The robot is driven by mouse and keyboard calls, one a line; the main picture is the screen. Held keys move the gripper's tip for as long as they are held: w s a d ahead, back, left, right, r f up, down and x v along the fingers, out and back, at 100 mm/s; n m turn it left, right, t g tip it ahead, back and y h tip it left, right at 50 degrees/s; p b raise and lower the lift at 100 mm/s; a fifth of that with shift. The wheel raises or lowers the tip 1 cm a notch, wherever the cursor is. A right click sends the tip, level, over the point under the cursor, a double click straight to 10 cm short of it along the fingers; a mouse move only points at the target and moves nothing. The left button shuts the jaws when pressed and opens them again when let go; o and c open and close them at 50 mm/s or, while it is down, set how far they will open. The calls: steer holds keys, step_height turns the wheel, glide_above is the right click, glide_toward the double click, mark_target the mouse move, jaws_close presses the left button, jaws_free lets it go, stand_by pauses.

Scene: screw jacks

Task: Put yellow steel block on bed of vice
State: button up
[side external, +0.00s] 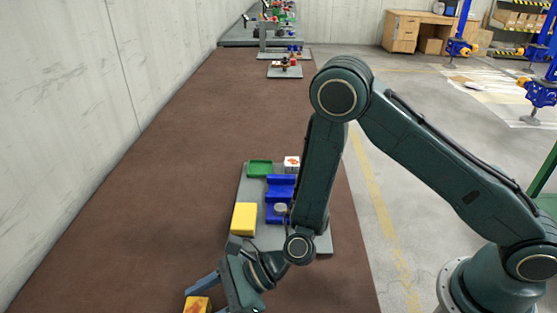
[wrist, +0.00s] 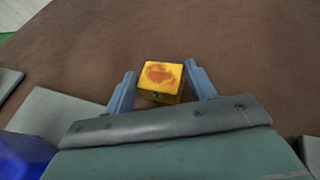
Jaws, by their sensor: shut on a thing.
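My gripper (wrist: 160,70) is shut on a yellow block (wrist: 160,83) with a red-orange patch on its top face. The block sits between the two grey-blue fingers, near their tips. In the side external view, this block (side external: 197,305) shows at the bottom edge, partly cut off, with my gripper at it. I cannot tell whether it touches the brown surface. The blue stepped piece (side external: 280,186), which looks like the vice, stands on a grey plate (side external: 314,243) up and to the right of my gripper. My arm hides part of the plate's right side.
The plate also carries a larger plain yellow block (side external: 244,218), a green tray (side external: 260,168), a white block with an orange mark (side external: 292,163) and a small grey round piece (side external: 281,207). The brown surface (side external: 130,220) left of the plate is clear up to the wall.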

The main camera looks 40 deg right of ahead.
mark_target(204, 307)
steer(key=shift+r, duration=0.2)
step_height(204, 307, up, 20)
stand_by(1.1)
steer(key=shift+f, duration=0.1)
stand_by(0.5)
steer(key=w+d+f+m+t+h, duration=0.1)
steer(key=w+d+m+t+h, duration=0.15)
steer(key=w+d, duration=0.45)
steer(key=w+d+f+m+t+h, duration=0.1)
steer(key=w+d+f+m+t, duration=0.15)
steer(key=d, duration=0.85)
steer(key=d+m+t+h, duration=0.1)
steer(key=d+m+h, duration=0.1)
steer(key=d, duration=0.7)
steer(key=w+d+f+m+t+h, duration=0.1)
steer(key=d+m+t+h, duration=0.1)
steer(key=d, duration=0.7)
steer(key=shift+d+f+m+h, duration=0.3)
steer(key=shift+m+h, duration=0.15)
steer(key=shift+m, duration=0.15)
steer(key=shift+w+a, duration=0.1)
steer(key=shift+w, duration=0.05)
